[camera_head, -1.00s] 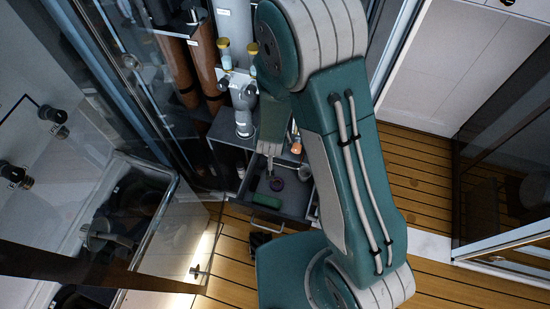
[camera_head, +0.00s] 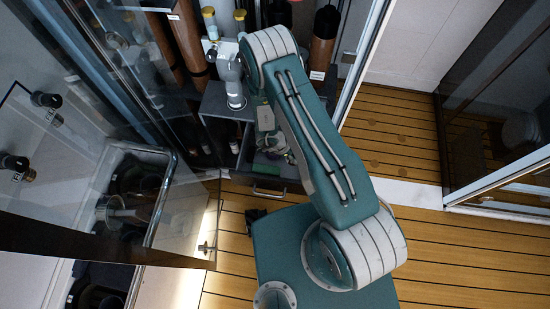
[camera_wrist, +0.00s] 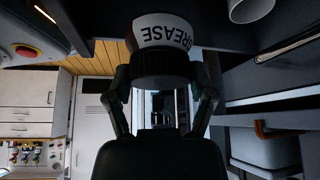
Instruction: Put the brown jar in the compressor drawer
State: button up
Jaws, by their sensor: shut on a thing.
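My gripper (camera_wrist: 160,92) is shut on a dark jar (camera_wrist: 160,64) with a white band reading GREASE, seen in the wrist view. In this dim light I cannot tell whether it is brown. In the head view, an open grey drawer (camera_head: 266,187) sticks out of the cabinet at centre. My gripper (camera_head: 276,150) is over or inside the drawer's back part; the height is unclear. My arm hides part of the drawer. I cannot make out the jar clearly in the head view.
A grey cabinet top (camera_head: 216,100) with a metal fitting (camera_head: 234,85) stands behind the drawer. Brown cylinders (camera_head: 188,42) stand farther back. A glass door (camera_head: 100,190) is on the left. The wooden floor (camera_head: 460,245) to the right is clear.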

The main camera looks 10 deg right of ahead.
jog(key=shift+s+f+m+g, duration=0.5)
jog(key=shift+s+f+m, duration=0.3)
jog(key=shift+s+f, duration=0.2)
jog(key=f, duration=0.5)
jog(key=shift+d+f, duration=0.15)
jog(key=shift+d, duration=0.2)
send_over(293, 175)
notch_tip(293, 175, down, 5)
jog(key=shift+r, duration=0.2)
jog(key=shift+f, duration=0.1)
jog(key=shift+d, duration=0.15)
jog(key=o, duration=1.2)
jog(key=shift+o, duration=0.2)
jog(key=v, duration=1.2)
